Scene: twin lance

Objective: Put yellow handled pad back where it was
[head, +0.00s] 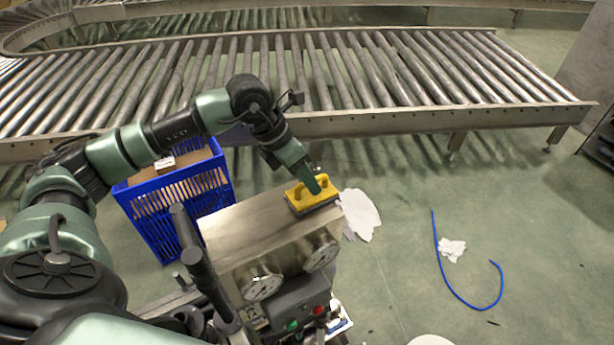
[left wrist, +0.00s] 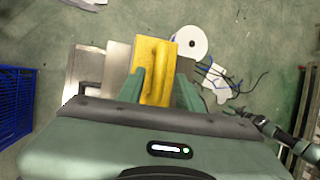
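The yellow handled pad (head: 312,196) lies at the right end of the bare metal top of a boxy machine (head: 258,226). It has a yellow body with a raised handle and a grey underside. My left gripper (head: 312,178) points down over the pad, one green finger in front of the handle. In the left wrist view, the pad (left wrist: 155,65) lies between the two green fingers (left wrist: 160,88), which are spread at either side of its handle. Contact with the handle cannot be made out. My right gripper does not show clearly in either view.
A blue crate (head: 158,222) with a cardboard box inside stands left of the machine. A roller conveyor (head: 330,122) runs behind. Gauges, a red button and a green button are on the machine's front. White sheets (head: 361,214) and a blue hose (head: 447,277) lie on the floor.

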